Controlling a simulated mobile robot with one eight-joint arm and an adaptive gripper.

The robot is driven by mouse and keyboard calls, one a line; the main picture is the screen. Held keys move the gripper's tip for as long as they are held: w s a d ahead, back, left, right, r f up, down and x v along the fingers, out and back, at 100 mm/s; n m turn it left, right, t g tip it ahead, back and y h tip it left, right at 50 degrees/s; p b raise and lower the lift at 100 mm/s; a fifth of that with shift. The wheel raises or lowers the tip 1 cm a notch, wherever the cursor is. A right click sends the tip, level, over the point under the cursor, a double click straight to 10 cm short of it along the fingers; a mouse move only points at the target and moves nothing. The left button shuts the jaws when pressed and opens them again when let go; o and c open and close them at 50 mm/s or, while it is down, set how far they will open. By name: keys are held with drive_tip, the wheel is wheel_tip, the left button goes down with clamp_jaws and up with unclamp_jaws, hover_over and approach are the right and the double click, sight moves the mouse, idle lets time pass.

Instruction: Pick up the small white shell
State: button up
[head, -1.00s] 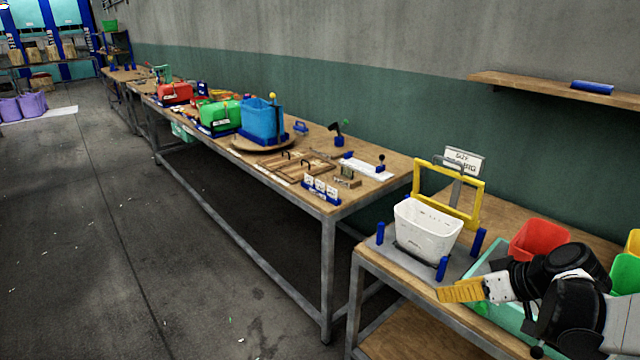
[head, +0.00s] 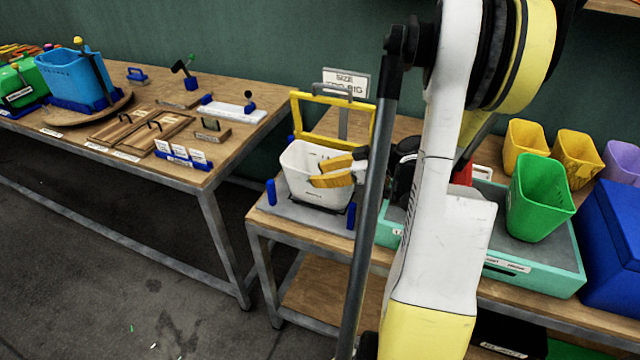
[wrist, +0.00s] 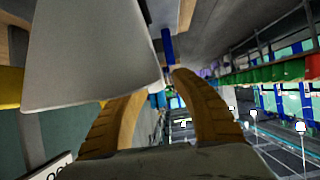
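The small white shell (head: 302,162) is an open-topped white bin. It stands upright on a grey base plate with blue corner posts, in front of a yellow frame. My gripper (head: 317,172) reaches in from the right with yellow ribbed fingers that overlap the shell's right side and hide part of it. In the wrist view the shell (wrist: 90,55) fills the upper left and crosses in front of the left finger's tip. The fingers of my gripper (wrist: 168,78) are apart there, with open background between them. I cannot tell whether a finger touches the shell.
The yellow frame (head: 333,100) and a sign (head: 346,82) stand close behind the shell. A green bin (head: 540,195) sits on a teal tray (head: 540,280) to the right. Blue posts (head: 271,192) flank the plate. A second table with several fixtures stands left.

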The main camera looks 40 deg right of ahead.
drive_tip(key=x, duration=0.2)
drive_tip(key=shift+w+a+f, duration=0.1)
drive_tip(key=shift+w, duration=0.25)
clamp_jaws()
